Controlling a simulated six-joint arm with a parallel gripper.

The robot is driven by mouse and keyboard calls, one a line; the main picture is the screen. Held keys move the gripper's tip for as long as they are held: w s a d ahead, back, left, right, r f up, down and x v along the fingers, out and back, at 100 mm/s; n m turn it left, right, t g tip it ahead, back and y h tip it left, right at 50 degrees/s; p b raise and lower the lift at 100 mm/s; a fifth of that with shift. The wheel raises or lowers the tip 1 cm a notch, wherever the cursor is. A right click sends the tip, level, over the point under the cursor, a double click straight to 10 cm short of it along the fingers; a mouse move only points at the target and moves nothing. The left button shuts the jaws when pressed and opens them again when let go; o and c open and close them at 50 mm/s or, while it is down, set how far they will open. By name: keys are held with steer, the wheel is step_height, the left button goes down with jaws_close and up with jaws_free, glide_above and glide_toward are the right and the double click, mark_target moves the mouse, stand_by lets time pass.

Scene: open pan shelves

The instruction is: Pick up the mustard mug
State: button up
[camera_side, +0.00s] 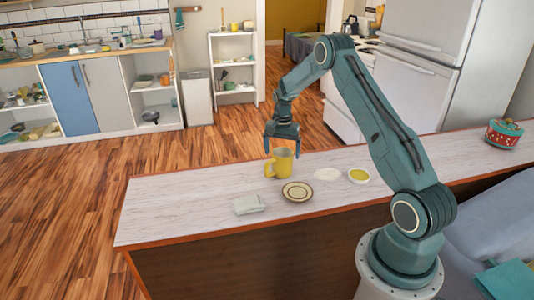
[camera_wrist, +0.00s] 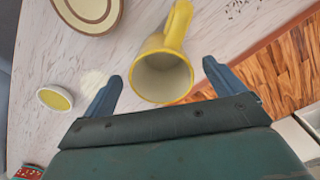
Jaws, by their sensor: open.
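The mustard mug (camera_side: 280,162) stands upright on the pale counter (camera_side: 160,208), near its far edge in the side view. In the wrist view my gripper's fingertips (camera_wrist: 160,70) lie on either side of the mug, with a gap showing on each side. Whether the fingertips are level with the rim or above it is hard to tell.
A brown-ringed plate (camera_side: 297,192) lies close in front of the mug. A folded white cloth (camera_side: 249,204) lies to the left. A white patch (camera_side: 327,174) and a small bowl with yellow contents (camera_side: 359,175) are to the right. A red tin (camera_side: 503,134) stands far right.

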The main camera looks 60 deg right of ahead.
mark_target(282, 160)
steer(key=shift+f, duration=0.1)
steer(key=shift+f, duration=2.5)
steer(key=c, duration=1.2)
steer(key=shift+c, duration=0.2)
steer(key=shift+r, duration=0.25)
step_height(282, 160, up, 20)
steer(key=shift+f, duration=0.15)
